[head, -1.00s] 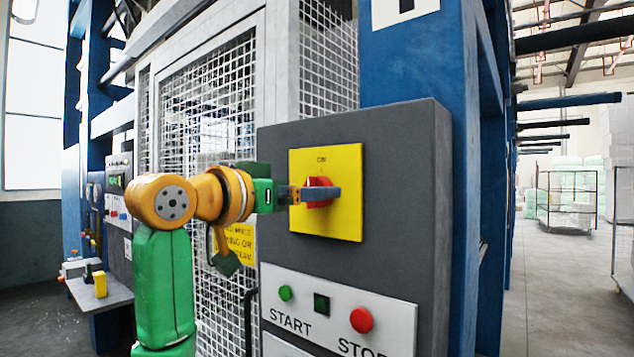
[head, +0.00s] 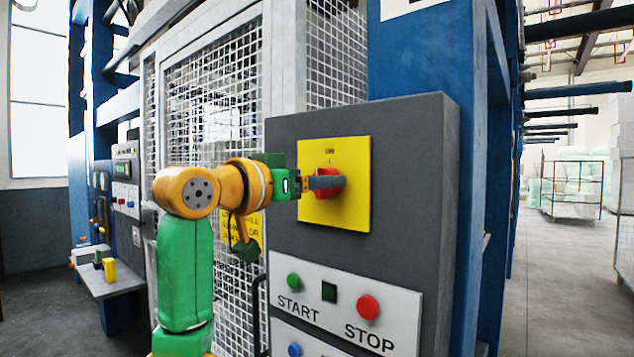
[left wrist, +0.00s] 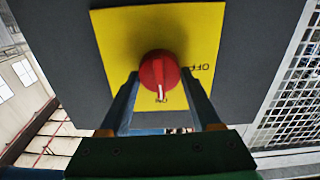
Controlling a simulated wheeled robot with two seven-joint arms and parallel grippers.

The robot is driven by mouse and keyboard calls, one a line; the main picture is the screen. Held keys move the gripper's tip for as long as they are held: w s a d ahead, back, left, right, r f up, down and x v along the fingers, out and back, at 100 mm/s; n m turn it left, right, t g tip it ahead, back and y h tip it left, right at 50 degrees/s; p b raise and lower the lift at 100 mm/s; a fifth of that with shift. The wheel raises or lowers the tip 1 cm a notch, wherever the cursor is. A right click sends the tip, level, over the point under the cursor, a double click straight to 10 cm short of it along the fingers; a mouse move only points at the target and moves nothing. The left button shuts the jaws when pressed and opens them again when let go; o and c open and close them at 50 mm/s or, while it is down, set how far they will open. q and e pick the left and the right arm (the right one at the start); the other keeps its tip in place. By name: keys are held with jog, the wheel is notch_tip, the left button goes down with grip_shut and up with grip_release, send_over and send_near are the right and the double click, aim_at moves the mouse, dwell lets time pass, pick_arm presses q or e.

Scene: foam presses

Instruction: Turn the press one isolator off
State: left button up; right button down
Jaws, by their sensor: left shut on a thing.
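The isolator is a red rotary knob (head: 327,184) on a yellow plate (head: 349,206) set in the grey control box. My left gripper (head: 325,183) reaches in from the left and is shut on the knob. The left wrist view shows the red knob (left wrist: 159,73) between the two fingers, with a white mark on it pointing at the "ON" label. The word "OFF" (left wrist: 202,68) stands on the yellow plate (left wrist: 205,25) to the side of the knob. My right gripper is in neither view.
Below the isolator is a white panel with a green START button (head: 294,281), a dark square and a red STOP button (head: 368,307). A mesh guard (head: 215,110) stands behind my left arm. A shelf (head: 105,287) with small objects is at the left.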

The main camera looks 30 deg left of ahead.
pick_arm(q)
jog(key=shift+a+f+n+b, duration=0.15)
jog(key=shift+n+b, duration=0.75)
jog(key=shift+n, duration=3.4)
jog(key=shift+a+f+n+b, duration=0.1)
jog(key=shift+n+b, duration=0.75)
jog(key=shift+n, duration=3.45)
jog(key=o, duration=1.4)
jog(key=shift+c, duration=0.2)
jog(key=shift+s, duration=0.15)
